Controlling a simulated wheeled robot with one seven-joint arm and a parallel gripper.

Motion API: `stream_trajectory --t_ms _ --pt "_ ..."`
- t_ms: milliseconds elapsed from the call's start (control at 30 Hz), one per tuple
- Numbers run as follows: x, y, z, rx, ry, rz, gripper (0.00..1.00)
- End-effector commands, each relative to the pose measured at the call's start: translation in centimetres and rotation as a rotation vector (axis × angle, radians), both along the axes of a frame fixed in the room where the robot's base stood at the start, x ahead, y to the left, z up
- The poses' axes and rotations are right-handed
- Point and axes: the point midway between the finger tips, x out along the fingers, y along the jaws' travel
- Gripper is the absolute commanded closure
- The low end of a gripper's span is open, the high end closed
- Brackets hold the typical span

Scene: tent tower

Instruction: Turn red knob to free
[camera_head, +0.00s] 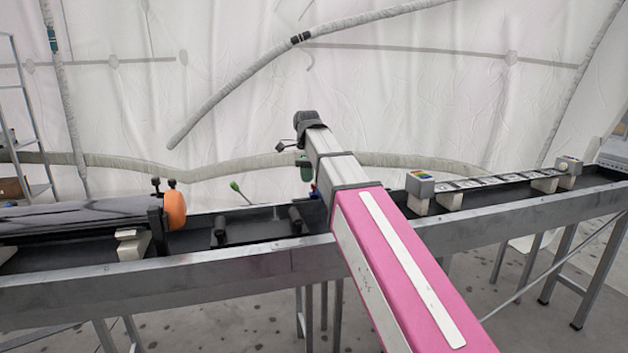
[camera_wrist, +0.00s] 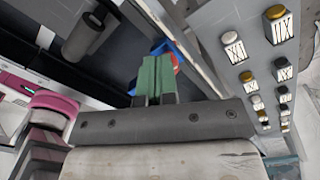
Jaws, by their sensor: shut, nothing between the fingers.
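My gripper (camera_wrist: 156,72) shows in the wrist view with its green fingers together and nothing held between them. A red part (camera_wrist: 177,62), probably the red knob, shows just beyond and right of the fingertips, next to a blue part (camera_wrist: 166,47). The fingers hide much of both, so I cannot tell whether they touch or how the knob is turned. In the head view the green fingers (camera_head: 305,172) hang at the far end of my arm, over the bench. A small blue and red patch (camera_head: 314,190) shows just below them, partly hidden by my arm.
In the wrist view a grey panel (camera_wrist: 240,75) with several buttons and labels stands close on the right. In the head view a long metal bench (camera_head: 180,285) crosses the front, bearing a dark cylinder with an orange end (camera_head: 175,209), black rollers (camera_head: 220,232) and a grey box (camera_head: 419,184).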

Motion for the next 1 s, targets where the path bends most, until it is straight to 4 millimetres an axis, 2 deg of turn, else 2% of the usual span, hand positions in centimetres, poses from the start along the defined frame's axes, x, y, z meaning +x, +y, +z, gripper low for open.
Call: stream_trajectory --t_ms 100,333,600,800,1000 --pt "0.5 0.1 1.6 0.000 -0.004 0.001 1.00" --pt "0.8 0.2 3.8 -0.001 -0.008 0.001 1.00" --pt "0.9 0.2 4.0 -0.001 -0.008 0.001 1.00" --pt "1.0 -0.5 5.1 -0.001 -0.009 0.001 1.00" --pt "1.0 -0.5 4.4 -0.001 -0.008 0.001 1.00"
